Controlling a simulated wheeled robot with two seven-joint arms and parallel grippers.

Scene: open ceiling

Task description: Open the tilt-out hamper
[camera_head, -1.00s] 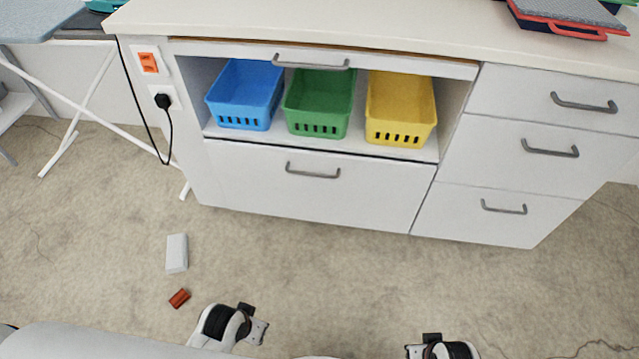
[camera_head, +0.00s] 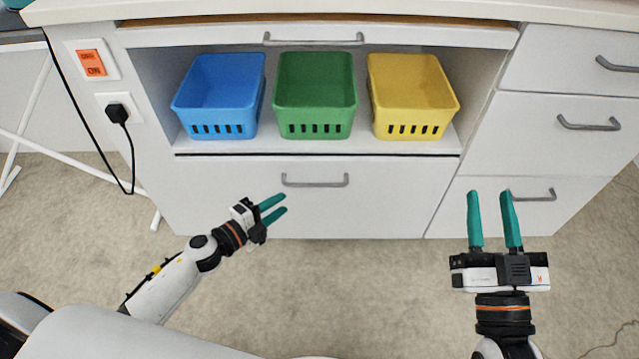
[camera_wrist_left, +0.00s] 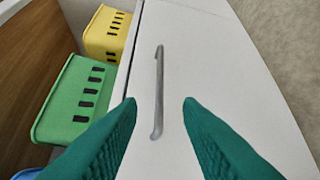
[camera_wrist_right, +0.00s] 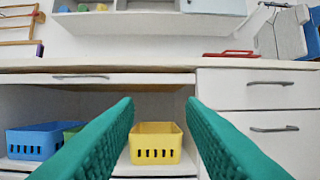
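The tilt-out hamper front (camera_head: 390,190) is a wide white panel under the open shelf, shut flush with the cabinet. Its grey bar handle (camera_head: 315,182) is at its upper middle. My left gripper (camera_head: 280,206) is open and empty, just left of and below the handle in the head view. In the left wrist view the handle (camera_wrist_left: 158,95) lies ahead between the two teal fingers (camera_wrist_left: 158,105), with nothing held. My right gripper (camera_head: 492,195) is open and empty, in front of the drawers on the right; its fingers (camera_wrist_right: 160,105) also show apart in the right wrist view.
Blue (camera_head: 220,95), green (camera_head: 315,95) and yellow (camera_head: 411,95) baskets stand on the shelf above the hamper. A drawer handle (camera_head: 532,195) is near my right gripper. A plug with a black cord (camera_head: 118,113) is at the left.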

